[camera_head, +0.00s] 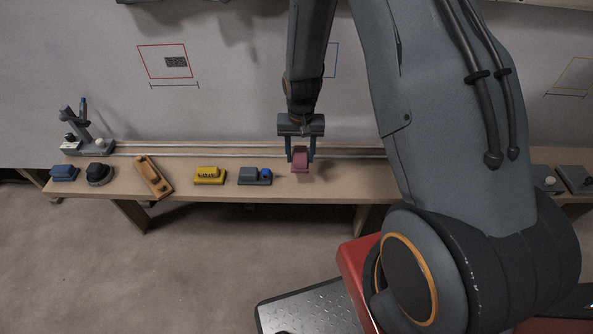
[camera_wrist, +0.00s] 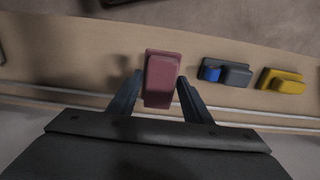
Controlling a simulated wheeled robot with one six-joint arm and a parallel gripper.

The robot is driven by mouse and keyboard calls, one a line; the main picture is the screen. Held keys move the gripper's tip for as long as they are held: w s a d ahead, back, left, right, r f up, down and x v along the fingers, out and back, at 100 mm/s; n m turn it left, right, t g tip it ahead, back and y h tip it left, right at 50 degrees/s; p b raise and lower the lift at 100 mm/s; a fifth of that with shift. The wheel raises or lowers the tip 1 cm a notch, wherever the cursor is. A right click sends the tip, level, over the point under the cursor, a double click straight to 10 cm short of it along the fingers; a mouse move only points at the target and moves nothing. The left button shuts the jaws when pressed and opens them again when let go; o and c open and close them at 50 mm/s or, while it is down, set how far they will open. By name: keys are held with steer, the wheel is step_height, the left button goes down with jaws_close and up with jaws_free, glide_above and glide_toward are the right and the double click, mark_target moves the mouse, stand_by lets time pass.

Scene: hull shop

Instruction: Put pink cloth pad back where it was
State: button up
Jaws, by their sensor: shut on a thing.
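The pink cloth pad (camera_head: 300,162) is a small block-shaped piece between the fingers of my gripper (camera_head: 300,158), over the right part of the visible bench top. In the wrist view the pad (camera_wrist: 161,78) stands out between the two dark fingers of my gripper (camera_wrist: 156,92), which is shut on it. I cannot tell for sure whether the pad's underside touches the bench.
The long narrow bench (camera_head: 330,183) holds a grey block with a blue knob (camera_head: 255,176), a yellow block (camera_head: 209,175), an orange-brown tool (camera_head: 153,176), a black round piece (camera_head: 98,174) and a blue block (camera_head: 64,172). A small stand (camera_head: 82,130) is at the far left. A rail runs along the back.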

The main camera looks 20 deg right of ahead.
mark_target(298, 154)
steer(key=f, duration=0.4)
steer(key=shift+a+f+p, duration=0.15)
steer(key=shift+a+p, duration=0.15)
steer(key=shift+p, duration=0.1)
steer(key=shift+s+f+p, duration=0.1)
steer(key=shift+f+p, duration=0.35)
steer(key=shift+f, duration=1.7)
steer(key=o, duration=1)
step_height(298, 154, up, 12)
steer(key=shift+r+b, duration=0.15)
steer(key=shift+b, duration=0.85)
steer(key=s+r+n, duration=0.1)
steer(key=s+r, duration=0.4)
steer(key=r, duration=0.1)
steer(key=s+r+n, duration=0.1)
steer(key=s+r, duration=0.5)
steer(key=s+r+n, duration=0.1)
steer(key=s+r, duration=0.5)
steer(key=shift+s+r+n+t, duration=0.1)
steer(key=shift+r+n+t, duration=0.25)
steer(key=shift+n+t, duration=0.05)
